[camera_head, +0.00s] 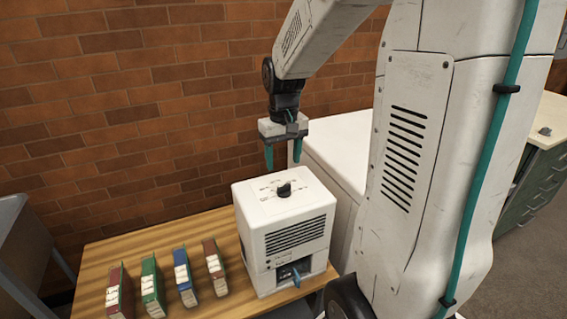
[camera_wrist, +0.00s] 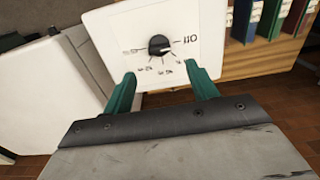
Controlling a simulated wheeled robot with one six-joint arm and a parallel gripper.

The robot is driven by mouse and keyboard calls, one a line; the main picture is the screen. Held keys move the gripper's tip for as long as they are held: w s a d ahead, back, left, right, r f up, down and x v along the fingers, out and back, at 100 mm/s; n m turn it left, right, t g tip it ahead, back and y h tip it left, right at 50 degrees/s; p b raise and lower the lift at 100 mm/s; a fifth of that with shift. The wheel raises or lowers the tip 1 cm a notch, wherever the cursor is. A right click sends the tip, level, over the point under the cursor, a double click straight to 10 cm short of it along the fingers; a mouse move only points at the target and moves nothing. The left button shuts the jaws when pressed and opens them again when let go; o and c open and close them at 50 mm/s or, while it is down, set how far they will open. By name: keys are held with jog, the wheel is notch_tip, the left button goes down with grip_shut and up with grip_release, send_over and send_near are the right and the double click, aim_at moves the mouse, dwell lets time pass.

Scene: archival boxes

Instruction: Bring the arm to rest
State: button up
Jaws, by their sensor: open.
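My gripper (camera_head: 283,155) is open and empty, with two teal fingers pointing down. It hangs above a white box-shaped device that has a black dial (camera_head: 284,189) on its top. The gripper is apart from the dial in the head view. In the wrist view my gripper (camera_wrist: 163,88) shows its fingers spread, with the dial (camera_wrist: 159,45) in view beyond them. The white device (camera_head: 290,235) stands on a wooden table and has a vented front with a blue lever (camera_head: 296,277) low down.
Several binders, including a blue one (camera_head: 184,276), stand in a row on the wooden table (camera_head: 190,238). A larger white cabinet (camera_head: 340,145) stands behind the device. A brick wall (camera_head: 130,110) closes the back. A grey metal piece (camera_head: 22,245) is at the left edge.

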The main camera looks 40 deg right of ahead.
dwell(0.4)
jog(key=shift+s+a, duration=0.1)
jog(key=shift+s, duration=0.15)
jog(key=s+a+r+n, duration=0.1)
jog(key=s+a+r, duration=0.1)
jog(key=s+a, duration=0.3)
jog(key=s+a+r+n+t, duration=0.1)
jog(key=s+a+r, duration=0.2)
jog(key=s+a, duration=0.2)
jog(key=s+a+r+n, duration=0.1)
jog(key=s+a+r, duration=0.1)
jog(key=s+a, duration=0.3)
jog(key=shift+s+r, duration=0.35)
jog(key=shift+s, duration=2.05)
